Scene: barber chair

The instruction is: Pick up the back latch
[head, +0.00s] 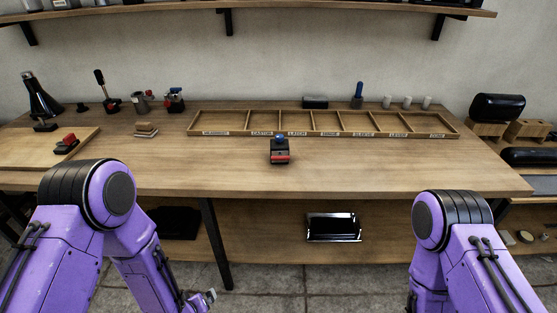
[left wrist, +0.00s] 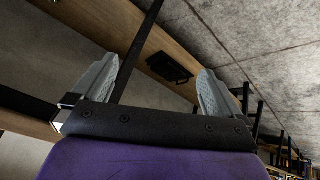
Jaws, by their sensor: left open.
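No part is plainly marked as the back latch, so I cannot tell for sure which one it is. A small black and red part with a blue top (head: 280,151) stands alone on the middle of the workbench, in front of the divided tray. A red and black part (head: 66,146) sits on the wooden board at the left. My left gripper (head: 203,299) hangs low in front of the bench, below the tabletop and away from both parts. In the left wrist view its two fingers (left wrist: 155,88) are spread, with nothing between them. My right gripper is out of view.
The labelled divided tray (head: 324,132) lies along the back of the workbench (head: 380,170). Several tools and parts stand at the back left. A shiny dark tray (head: 333,228) rests on the lower shelf. The bench front is mostly clear.

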